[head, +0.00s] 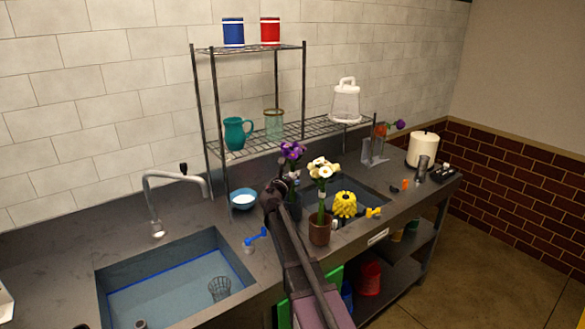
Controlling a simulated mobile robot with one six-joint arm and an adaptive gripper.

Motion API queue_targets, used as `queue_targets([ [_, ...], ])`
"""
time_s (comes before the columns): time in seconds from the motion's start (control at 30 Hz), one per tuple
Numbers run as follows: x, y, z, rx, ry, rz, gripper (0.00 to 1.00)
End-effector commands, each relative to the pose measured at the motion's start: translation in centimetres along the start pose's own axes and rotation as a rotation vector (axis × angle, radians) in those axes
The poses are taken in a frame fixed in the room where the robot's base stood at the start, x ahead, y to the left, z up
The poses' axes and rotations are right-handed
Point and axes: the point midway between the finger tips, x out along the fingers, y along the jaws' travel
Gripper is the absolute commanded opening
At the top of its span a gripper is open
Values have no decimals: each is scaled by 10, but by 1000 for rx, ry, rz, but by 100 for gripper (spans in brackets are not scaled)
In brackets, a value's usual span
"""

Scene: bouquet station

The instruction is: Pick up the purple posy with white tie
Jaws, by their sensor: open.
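The purple posy (291,150) stands upright near the middle of the counter, its purple heads above my gripper. A small pale patch shows below its heads; I cannot tell whether that is the white tie. Its lower stems and whatever holds it are largely hidden behind my arm. My gripper (279,186) is at stem height, just in front of or beside the posy. It is open. I cannot tell whether the stems are between the fingers.
A white-flower bunch (322,170) in a brown pot (319,232) stands close right of my arm. Yellow flowers (345,204) are further right. A blue bowl (243,198) is left, beside a water-filled sink (170,285). A wire shelf (250,142) rises behind.

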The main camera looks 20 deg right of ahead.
Motion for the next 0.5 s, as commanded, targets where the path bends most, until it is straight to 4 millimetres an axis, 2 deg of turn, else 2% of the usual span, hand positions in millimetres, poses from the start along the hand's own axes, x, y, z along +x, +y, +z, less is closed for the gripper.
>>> queue_targets([
  [0.03, 9, 2, 1, 0, 0, -1, 73],
  [0.2, 24, 1, 0, 0, 0, 0, 73],
  [0.5, 26, 0, 0, 0, 0, 1, 73],
])
